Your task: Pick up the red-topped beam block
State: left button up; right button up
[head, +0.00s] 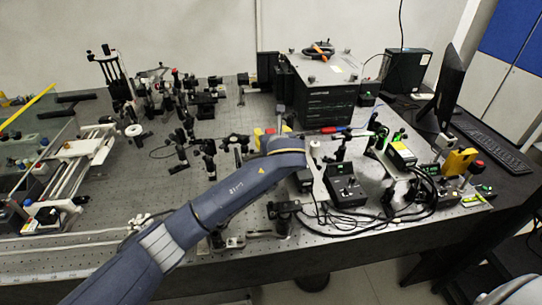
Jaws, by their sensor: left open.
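A small red top (174,71) shows on a dark post among the crowded optics at the back left; it is too small to tell whether this is the beam block. Another red top (477,166) stands at the right edge of the bench, beside a yellow part. My left arm reaches in from the lower left over the bench. My left gripper (318,172) hangs at its end near the bench's middle, by a black control box, apart from both red tops. It is open, and no object shows in it. My right gripper is out of view.
A large black instrument box (318,100) stands at the back centre. Black boxes with green-lit parts (401,154) and looping cables (425,195) crowd the right side. A monitor (449,88) and keyboard (490,142) are at far right. Bare perforated bench (225,123) shows left of centre.

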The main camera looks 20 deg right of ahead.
pick_arm(q)
grip_shut()
jog(key=shift+r, duration=0.15)
dwell(0.4)
